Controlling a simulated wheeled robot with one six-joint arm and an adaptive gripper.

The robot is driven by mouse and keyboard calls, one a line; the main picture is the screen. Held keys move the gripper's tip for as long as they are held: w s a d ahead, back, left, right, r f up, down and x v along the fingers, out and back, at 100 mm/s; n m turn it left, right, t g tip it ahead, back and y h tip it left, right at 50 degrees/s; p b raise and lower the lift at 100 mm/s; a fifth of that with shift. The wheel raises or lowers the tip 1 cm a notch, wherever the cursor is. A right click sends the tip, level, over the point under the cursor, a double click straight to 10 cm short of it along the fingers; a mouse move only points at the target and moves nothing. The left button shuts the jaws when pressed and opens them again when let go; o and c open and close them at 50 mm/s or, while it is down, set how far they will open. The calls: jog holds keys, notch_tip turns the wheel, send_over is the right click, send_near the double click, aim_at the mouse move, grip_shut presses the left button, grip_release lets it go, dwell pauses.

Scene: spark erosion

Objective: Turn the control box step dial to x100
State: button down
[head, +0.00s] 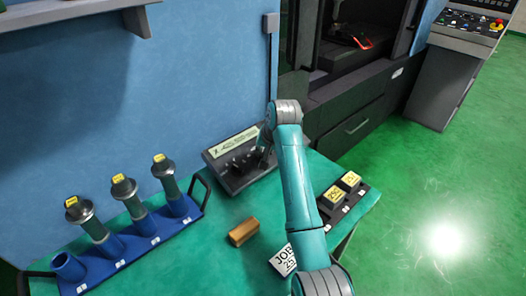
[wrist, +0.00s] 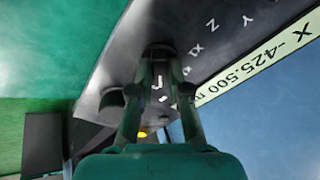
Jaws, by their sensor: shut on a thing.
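The control box (head: 225,172) is a dark, sloped panel on the green table, with a pale display strip along its back. In the wrist view, its display (wrist: 262,58) reads X -425.500. My gripper (wrist: 160,62) is shut on a dark dial (wrist: 158,48) on the panel, one finger on each side. White letters Y and Z and step marks beginning with X1 show beside it. The fingers hide much of the dial, and I cannot tell which mark it points to. In the head view my gripper (head: 263,158) is at the box's right part, partly hidden by my arm.
Another dark knob (wrist: 111,103) sits beside my gripper. On the table are a blue rack (head: 125,250) with several tool holders, a brown block (head: 243,232), a JOB card (head: 284,260) and a dark tray (head: 345,213) with yellow-topped pieces. A blue wall stands behind.

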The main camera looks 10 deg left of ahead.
dwell(0.4)
jog(key=c, duration=1.1)
grip_release()
jog(key=v, duration=1.2)
